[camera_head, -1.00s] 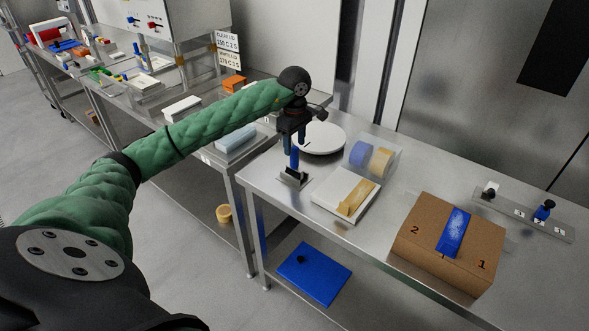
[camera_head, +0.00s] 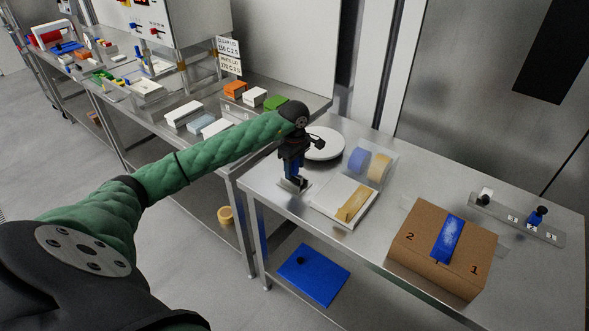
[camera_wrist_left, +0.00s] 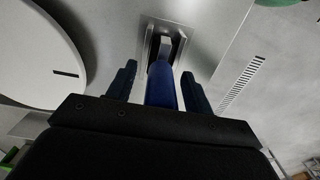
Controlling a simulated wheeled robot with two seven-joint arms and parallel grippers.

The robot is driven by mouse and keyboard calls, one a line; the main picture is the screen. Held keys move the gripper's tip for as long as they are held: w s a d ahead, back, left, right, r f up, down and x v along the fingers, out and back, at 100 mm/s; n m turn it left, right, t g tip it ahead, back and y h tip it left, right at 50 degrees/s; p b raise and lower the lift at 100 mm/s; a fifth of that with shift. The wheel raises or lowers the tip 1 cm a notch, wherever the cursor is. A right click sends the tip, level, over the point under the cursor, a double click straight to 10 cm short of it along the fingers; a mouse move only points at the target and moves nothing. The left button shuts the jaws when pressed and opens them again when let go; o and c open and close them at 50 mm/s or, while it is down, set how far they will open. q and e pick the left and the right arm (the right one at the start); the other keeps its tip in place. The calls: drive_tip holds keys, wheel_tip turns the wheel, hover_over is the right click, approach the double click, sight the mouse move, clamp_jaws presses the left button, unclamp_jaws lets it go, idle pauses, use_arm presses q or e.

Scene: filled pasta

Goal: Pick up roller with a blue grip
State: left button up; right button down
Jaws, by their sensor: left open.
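The roller's blue grip (camera_wrist_left: 160,85) stands upright in a small metal holder (camera_head: 294,186) on the steel table, near its left edge. In the left wrist view its lower end goes into the dark slot of the holder (camera_wrist_left: 163,45). My left gripper (camera_head: 293,168) is right over the holder, pointing down. Its two fingers are apart, one on each side of the blue grip, with a gap showing on both sides in the left wrist view (camera_wrist_left: 158,80). In the head view the gripper hides most of the grip. My right gripper is not in view.
A round white plate (camera_head: 323,143) stands just behind the gripper. A white board (camera_head: 335,210) with a wooden piece, a clear box with blue and yellow rolls (camera_head: 372,163) and a cardboard box (camera_head: 420,245) stand to the right. A blue tray (camera_head: 313,275) lies on the lower shelf.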

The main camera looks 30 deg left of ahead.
use_arm(q)
drive_tip(key=shift+f, duration=0.25)
drive_tip(key=c, duration=1.1)
drive_tip(key=shift+o, duration=0.2)
